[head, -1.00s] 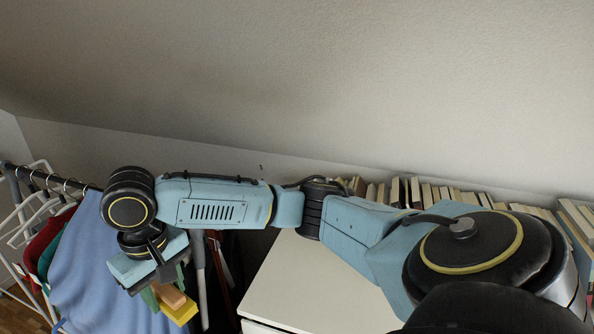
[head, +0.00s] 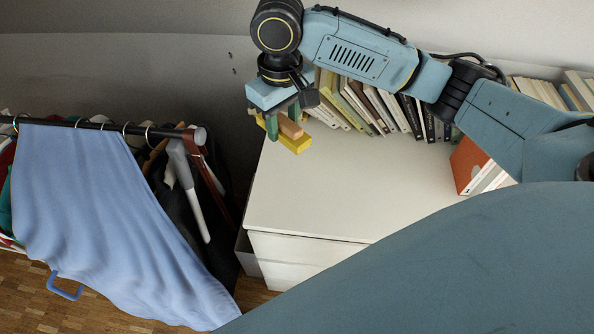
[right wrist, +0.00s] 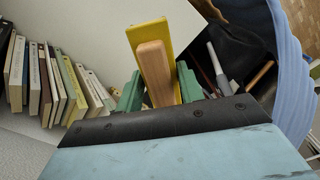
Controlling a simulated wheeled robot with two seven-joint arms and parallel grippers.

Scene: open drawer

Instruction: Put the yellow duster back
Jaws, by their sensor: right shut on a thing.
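My right gripper (head: 284,124) is shut on the yellow duster (head: 296,144). The duster is a yellow block with a wooden handle (head: 290,127), and the green fingers grip it by this handle. In the head view it is held in the air over the far left corner of the white drawer cabinet (head: 330,190). The right wrist view shows the duster (right wrist: 150,38) and its wooden handle (right wrist: 156,72) between the green fingertips. I cannot tell its height above the top. My left gripper is not in view.
A row of books (head: 385,108) stands along the back of the cabinet top, with an orange-covered book (head: 472,165) at the right. A clothes rail (head: 95,124) with a blue cloth (head: 100,215) stands at left. The cabinet's middle top is clear; its drawer fronts face forward.

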